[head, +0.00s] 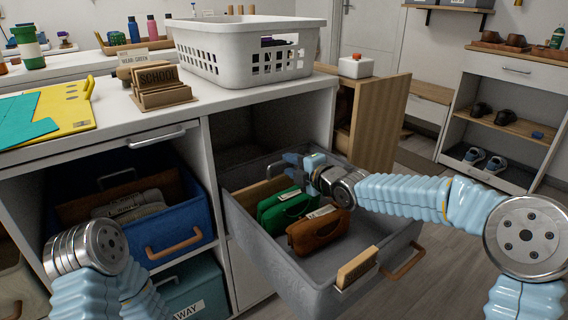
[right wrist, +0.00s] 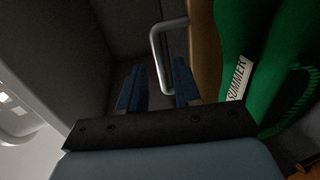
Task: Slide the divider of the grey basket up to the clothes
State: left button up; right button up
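The grey basket (head: 345,285) is pulled out of the shelving. It holds a green clothes bundle (head: 284,207) and a brown clothes bundle (head: 318,232) side by side. The wooden divider (head: 258,190) stands left of the green bundle; in the right wrist view the divider (right wrist: 205,50) shows close beside the green bundle (right wrist: 250,60), labelled SUMMER. A metal handle (right wrist: 155,55) sticks out from the divider's bare side. My right gripper (head: 296,163) is open over the basket's back part, its blue fingers (right wrist: 158,72) near the handle. My left gripper is out of view.
A white laundry basket (head: 240,75) and a SCHOOL sign (head: 160,85) stand on the counter above. A blue basket (head: 155,235) sits in the left cubby, a teal one (head: 195,290) below it. A wooden cabinet side (head: 375,125) stands behind my right arm.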

aim_at(283, 161)
jog(key=shift+x, duration=2.1)
grip_shut()
